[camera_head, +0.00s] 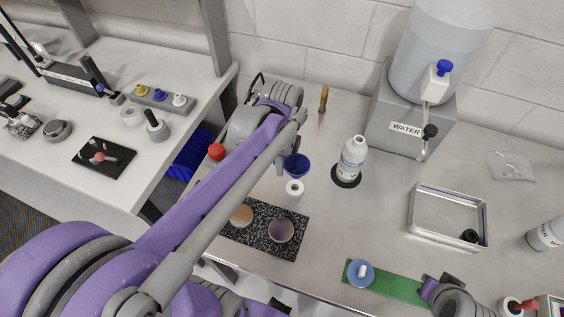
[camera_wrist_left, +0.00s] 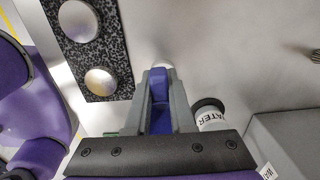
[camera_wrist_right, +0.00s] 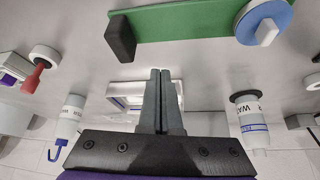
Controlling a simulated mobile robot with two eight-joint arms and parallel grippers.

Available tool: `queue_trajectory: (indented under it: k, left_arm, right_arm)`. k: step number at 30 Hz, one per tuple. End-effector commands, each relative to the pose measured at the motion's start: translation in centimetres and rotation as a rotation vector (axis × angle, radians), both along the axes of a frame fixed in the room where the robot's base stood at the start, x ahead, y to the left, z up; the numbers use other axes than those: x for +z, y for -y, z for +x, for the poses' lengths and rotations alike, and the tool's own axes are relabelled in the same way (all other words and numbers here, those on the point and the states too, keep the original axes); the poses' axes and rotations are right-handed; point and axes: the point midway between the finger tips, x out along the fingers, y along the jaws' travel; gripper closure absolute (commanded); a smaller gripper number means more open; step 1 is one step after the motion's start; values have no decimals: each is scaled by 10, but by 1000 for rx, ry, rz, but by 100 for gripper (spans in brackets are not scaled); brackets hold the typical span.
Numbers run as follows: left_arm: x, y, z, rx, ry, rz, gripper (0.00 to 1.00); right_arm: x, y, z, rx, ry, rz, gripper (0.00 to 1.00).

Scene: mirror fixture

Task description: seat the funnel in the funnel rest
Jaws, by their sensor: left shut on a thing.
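The blue funnel (camera_head: 297,164) is in my left gripper (camera_head: 283,160), above the steel table. In the left wrist view the blue funnel (camera_wrist_left: 160,88) sits between the two grey fingers. A small white ring (camera_head: 294,187), which looks like the funnel rest, stands on the table just below the funnel in the head view. In the left wrist view part of the white ring (camera_wrist_left: 163,66) shows past the fingertips. Whether funnel and ring touch is not clear. My right gripper (camera_wrist_right: 165,73) is shut and empty, its fingers together, near the green strip.
A white WATER bottle (camera_head: 352,157) stands on a black ring right of the funnel. A speckled block with two discs (camera_head: 262,232) lies in front. A metal tray (camera_head: 447,217), a green strip (camera_head: 398,285) and the water dispenser (camera_head: 408,112) are further right.

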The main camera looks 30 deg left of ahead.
Motion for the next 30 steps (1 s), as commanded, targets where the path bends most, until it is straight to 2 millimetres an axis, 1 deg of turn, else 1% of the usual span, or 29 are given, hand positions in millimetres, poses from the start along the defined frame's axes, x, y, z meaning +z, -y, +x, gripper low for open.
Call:
queue_trajectory:
  k: [3, 8, 21, 25, 30]
  left_arm:
    - [0, 0, 0, -2, -1, -1, 100]
    - [-10, 0, -1, -2, -2, 0, 100]
    - [-48, 0, -1, -1, -2, 0, 100]
    - [-52, 0, 0, -1, -1, 0, 100]
    - [-52, 0, 0, -1, 0, -1, 100]
  right_arm:
    - [-2, 0, -1, 0, -2, 0, 100]
    - [-10, 0, -5, 0, -9, 0, 100]
    - [-43, 0, -18, 0, -34, 0, 100]
    - [-46, 0, -19, 0, -36, 0, 100]
    - [-46, 0, -19, 0, -36, 0, 100]
